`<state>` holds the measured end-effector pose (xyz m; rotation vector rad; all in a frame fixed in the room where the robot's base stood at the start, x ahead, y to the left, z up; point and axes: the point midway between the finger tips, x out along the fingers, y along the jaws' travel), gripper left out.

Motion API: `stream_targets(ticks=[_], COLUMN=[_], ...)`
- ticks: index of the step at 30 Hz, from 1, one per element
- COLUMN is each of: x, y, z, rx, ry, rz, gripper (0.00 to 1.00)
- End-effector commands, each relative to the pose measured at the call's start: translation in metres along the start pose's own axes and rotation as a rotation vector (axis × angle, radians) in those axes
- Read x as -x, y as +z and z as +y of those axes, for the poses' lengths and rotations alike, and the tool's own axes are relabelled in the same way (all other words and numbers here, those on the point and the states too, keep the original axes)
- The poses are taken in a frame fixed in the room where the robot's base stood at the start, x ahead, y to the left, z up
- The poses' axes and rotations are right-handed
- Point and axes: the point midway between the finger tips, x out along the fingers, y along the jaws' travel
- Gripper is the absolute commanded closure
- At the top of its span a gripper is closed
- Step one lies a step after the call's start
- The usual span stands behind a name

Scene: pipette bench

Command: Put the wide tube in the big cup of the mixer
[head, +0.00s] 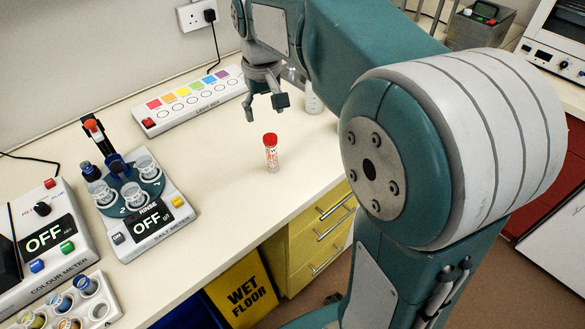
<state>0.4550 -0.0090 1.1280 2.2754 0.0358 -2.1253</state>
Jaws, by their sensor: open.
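A clear tube with a red cap (271,153) stands upright on the bench, near its front edge; it may be the wide tube. Red marks show on its side. My gripper (265,106) is open and empty, pointing down above the bench. In the picture it is just above the tube's cap, apart from it. I cannot make out a mixer or its big cup in this view; my arm hides part of the right side.
A salt meter (153,222) with several cups and a colour meter (72,262) stand at left. A rack of vials (99,310) is at the bottom left. A light box (187,110) lies behind. The bench (225,190) is clear around the tube.

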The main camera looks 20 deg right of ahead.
Motion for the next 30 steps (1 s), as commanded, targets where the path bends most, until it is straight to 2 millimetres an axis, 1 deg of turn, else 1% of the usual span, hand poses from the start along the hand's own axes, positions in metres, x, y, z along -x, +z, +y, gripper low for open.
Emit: stream_targets(ticks=[1, 6, 15, 23, 27, 30], x=[0.006, 0.016, 0.022, 0.014, 0.005, -0.001], y=[0.011, 0.044, 0.102, 0.152, 0.176, 0.191], z=[-0.001, -0.004, -0.01, -0.013, -0.015, -0.016], rx=[-0.001, -0.006, -0.017, -0.025, -0.029, -0.032], ry=[0.001, 0.004, 0.007, 0.008, 0.008, 0.007], rz=[0.024, 0.088, 0.204, 0.304, 0.358, 0.39], gripper=[0.27, 0.27, 0.27, 0.27, 0.27, 0.27])
